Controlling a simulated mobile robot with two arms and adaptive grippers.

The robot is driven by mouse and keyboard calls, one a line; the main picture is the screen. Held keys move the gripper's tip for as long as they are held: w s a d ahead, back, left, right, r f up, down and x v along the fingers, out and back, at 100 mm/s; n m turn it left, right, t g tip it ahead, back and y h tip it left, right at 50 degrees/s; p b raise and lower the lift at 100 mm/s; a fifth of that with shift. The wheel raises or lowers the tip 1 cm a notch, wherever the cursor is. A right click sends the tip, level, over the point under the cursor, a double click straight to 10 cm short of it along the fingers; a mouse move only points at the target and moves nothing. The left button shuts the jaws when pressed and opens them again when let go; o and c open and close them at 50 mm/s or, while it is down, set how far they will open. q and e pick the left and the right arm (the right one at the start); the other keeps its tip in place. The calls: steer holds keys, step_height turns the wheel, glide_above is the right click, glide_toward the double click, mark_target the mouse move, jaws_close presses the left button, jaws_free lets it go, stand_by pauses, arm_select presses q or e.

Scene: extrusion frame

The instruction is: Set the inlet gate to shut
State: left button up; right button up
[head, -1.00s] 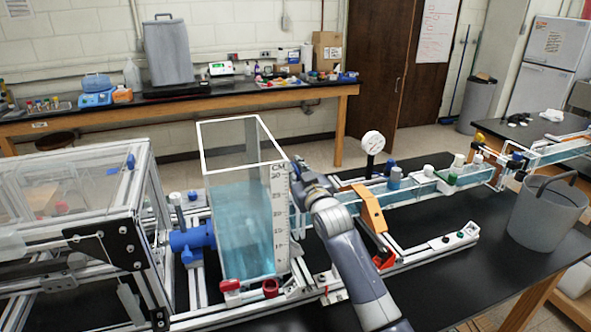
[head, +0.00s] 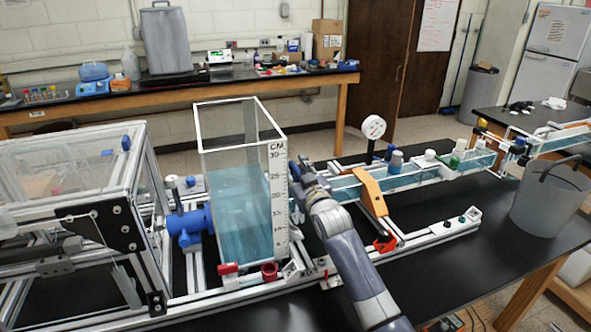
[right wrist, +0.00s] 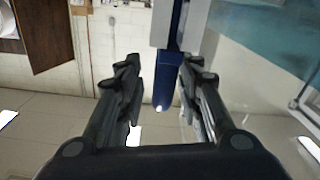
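A blue handle (right wrist: 169,82) hangs from a pale grey block (right wrist: 180,22) in the right wrist view. I cannot tell for sure that it is the inlet gate's handle. My right gripper (right wrist: 160,85) is open around it, with one dark finger on each side. The handle is closer to the right-hand finger, and a gap shows on its left. In the head view my right gripper (head: 306,178) is beside the right wall of the clear water tank (head: 241,215), where the channel (head: 345,188) begins. My arm hides the gate there. My left gripper is not in view.
An orange bracket (head: 370,194) and a round white gauge (head: 373,127) stand along the channel, right of my arm. A blue valve (head: 190,222) is left of the tank. A grey bucket (head: 545,205) stands at the right. Black bench top is clear in front of the bucket.

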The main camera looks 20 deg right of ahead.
steer(key=shift+s+r, duration=0.1)
steer(key=shift+s, duration=0.05)
steer(key=s, duration=1.1)
steer(key=shift+s+d, duration=0.25)
steer(key=shift+s, duration=0.15)
